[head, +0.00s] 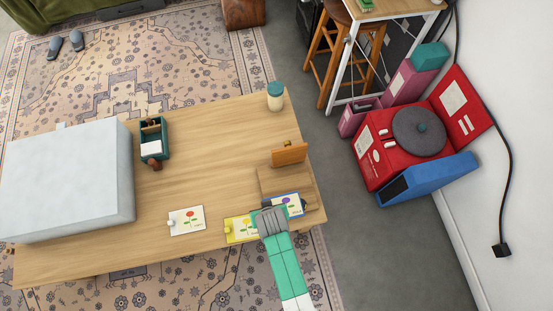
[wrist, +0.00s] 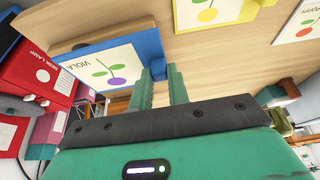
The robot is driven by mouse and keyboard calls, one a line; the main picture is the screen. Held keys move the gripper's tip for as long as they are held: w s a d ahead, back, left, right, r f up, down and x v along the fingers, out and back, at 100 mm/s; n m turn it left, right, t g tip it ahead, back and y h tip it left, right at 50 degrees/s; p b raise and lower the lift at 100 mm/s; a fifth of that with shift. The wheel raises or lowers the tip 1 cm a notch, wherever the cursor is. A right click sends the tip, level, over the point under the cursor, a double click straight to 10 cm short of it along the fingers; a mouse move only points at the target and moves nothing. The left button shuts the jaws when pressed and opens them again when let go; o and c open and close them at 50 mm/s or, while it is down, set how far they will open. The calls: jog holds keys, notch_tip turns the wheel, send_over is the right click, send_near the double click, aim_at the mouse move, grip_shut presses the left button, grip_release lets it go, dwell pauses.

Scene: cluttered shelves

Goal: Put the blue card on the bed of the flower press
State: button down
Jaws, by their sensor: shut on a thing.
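The blue card (head: 288,203) has a blue border and a purple flower on white. In the wrist view the blue card (wrist: 108,68) shows the word VIOLA. My gripper (head: 267,212) is shut on the blue tab at its edge; in the wrist view the fingers (wrist: 164,75) close around that tab. The wooden flower press (head: 285,180) stands at the table's right end with its upper board (head: 289,154) raised. The card lies over the near part of the press bed; I cannot tell whether it touches the bed.
A yellow card (head: 240,229) lies left of my gripper, and a white card with a red flower (head: 187,221) lies farther left. A jar (head: 275,97), a teal box (head: 154,140) and a large pale box (head: 66,185) stand on the table. The table's middle is clear.

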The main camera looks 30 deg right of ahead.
jog(key=w+d+b, duration=0.1)
jog(key=w+d, duration=0.1)
jog(key=w, duration=0.1)
jog(key=w+d+b, duration=0.1)
jog(key=w+d, duration=0.1)
jog(key=w, duration=0.1)
jog(key=w+d+f+b, duration=0.1)
jog(key=w+d+b, duration=0.1)
jog(key=w, duration=0.1)
jog(key=shift+f, duration=0.1)
jog(key=shift+f+b, duration=0.25)
jog(key=shift+b, duration=0.05)
jog(key=shift+f+b, duration=1.15)
jog(key=shift+f, duration=0.4)
jog(key=c, duration=1.3)
grip_release()
jog(key=shift+c, duration=0.2)
jog(key=shift+r+p, duration=0.35)
jog(key=p+v, duration=0.6)
jog(key=v, duration=0.5)
jog(key=shift+s+r+p, duration=0.2)
jog(key=shift+r+p, duration=0.1)
jog(key=shift+p, duration=0.05)
